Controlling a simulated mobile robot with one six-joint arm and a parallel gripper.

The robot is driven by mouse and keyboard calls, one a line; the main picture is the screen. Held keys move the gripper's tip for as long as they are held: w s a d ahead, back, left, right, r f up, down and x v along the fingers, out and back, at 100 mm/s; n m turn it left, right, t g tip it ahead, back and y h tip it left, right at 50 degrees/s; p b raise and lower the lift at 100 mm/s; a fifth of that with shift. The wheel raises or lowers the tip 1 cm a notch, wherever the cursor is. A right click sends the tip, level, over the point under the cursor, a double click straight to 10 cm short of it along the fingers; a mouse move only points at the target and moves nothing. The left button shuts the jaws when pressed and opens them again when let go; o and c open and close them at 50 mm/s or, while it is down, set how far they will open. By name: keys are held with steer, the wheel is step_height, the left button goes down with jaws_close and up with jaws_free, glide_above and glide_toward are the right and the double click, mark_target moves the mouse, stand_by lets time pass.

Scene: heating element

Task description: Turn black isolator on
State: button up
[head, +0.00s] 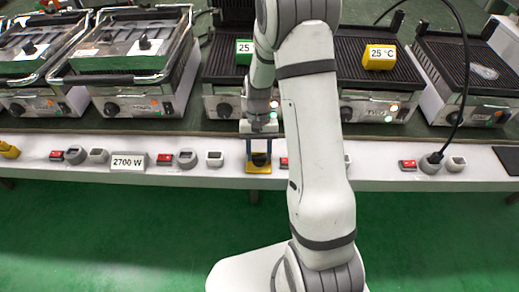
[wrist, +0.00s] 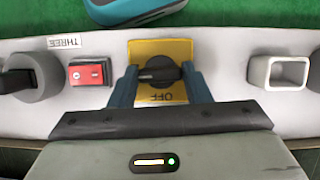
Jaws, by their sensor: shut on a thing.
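The black isolator (wrist: 158,74) is a dark rotary knob on a yellow plate (wrist: 176,49) in the wrist view. The knob lies sideways across the plate. The word OFF is printed upside down just below it. My gripper (wrist: 160,80) has its two blue fingers at the left and right ends of the knob and is shut on it. In the head view my gripper (head: 260,146) reaches down over the yellow plate (head: 259,170) on the front ledge. My arm covers part of the ledge there.
In the wrist view, a red switch (wrist: 90,72) and a grey round socket (wrist: 40,76) are left of the isolator. A white square socket (wrist: 281,73) is on the right. Several contact grills (head: 138,62) stand on the bench behind. Green floor (head: 120,240) is clear in front.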

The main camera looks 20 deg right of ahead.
steer(key=shift+m, duration=0.4)
steer(key=o, duration=1)
steer(key=shift+p+v, duration=0.85)
steer(key=shift+v, duration=3.05)
steer(key=shift+d, duration=0.1)
steer(key=s+r+n+t+p, duration=0.1)
steer(key=s+r+p, duration=0.3)
steer(key=r, duration=0.6)
steer(key=s+r+n+t+p, duration=0.1)
steer(key=s+r+t+p, duration=0.2)
steer(key=s+r+p, duration=0.2)
steer(key=s+a+r+n+t+h+p, duration=0.1)
steer(key=s+r+t+p, duration=0.2)
steer(key=s+r, duration=0.6)
step_height(320, 180, up, 6)
steer(key=shift+f+n+p, duration=0.1)
steer(key=shift+n+p, duration=0.3)
steer(key=shift+p, duration=0.3)
